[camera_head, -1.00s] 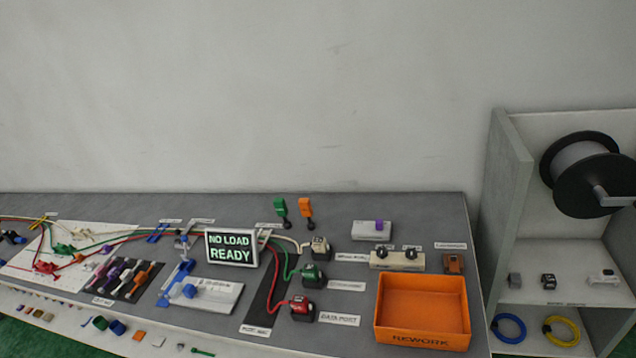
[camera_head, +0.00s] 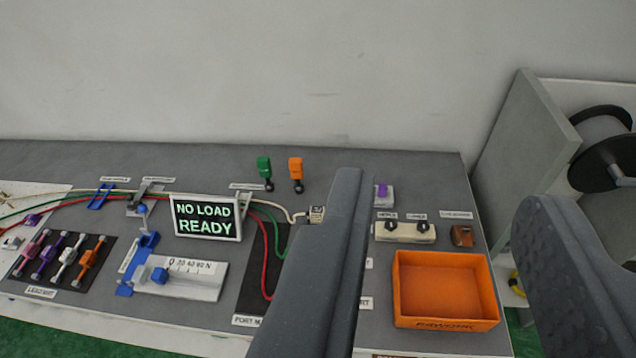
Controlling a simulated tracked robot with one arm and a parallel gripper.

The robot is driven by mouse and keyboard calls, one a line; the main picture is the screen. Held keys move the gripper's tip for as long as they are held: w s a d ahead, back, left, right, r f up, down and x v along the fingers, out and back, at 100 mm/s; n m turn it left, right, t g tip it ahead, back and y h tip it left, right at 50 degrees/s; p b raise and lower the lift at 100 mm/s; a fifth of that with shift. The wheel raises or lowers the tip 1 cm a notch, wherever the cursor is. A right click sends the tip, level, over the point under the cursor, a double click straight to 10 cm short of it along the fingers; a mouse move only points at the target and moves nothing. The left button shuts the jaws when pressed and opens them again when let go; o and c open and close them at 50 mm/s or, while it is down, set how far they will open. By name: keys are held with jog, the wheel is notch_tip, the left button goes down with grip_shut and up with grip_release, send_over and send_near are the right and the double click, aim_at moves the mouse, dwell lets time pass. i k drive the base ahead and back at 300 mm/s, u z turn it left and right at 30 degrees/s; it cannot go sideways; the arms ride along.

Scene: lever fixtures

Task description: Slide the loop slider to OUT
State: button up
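My gripper (camera_head: 446,190) is open and empty, its two dark grey fingers wide apart in the foreground. No label naming a loop slider or OUT is legible. A small white block with a purple piece (camera_head: 382,192) stands at the back of the bench, just right of the left finger's tip and partly hidden by it. A pale box with two black knobs (camera_head: 405,230) sits in front of it, between the fingers in the picture. The fingers appear apart from both. A blue sliding piece (camera_head: 159,275) sits on a white scale plate further left.
An orange REWORK bin (camera_head: 445,285) stands at the front right of the bench. A screen (camera_head: 207,216) reads NO LOAD READY. Green (camera_head: 264,168) and orange (camera_head: 296,169) upright handles stand at the back. The left finger hides most of the port area. A shelf with a reel is at right.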

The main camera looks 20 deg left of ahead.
aim_at(383, 188)
jog(key=u, duration=0.3)
jog(key=i, duration=1)
jog(key=z, duration=0.1)
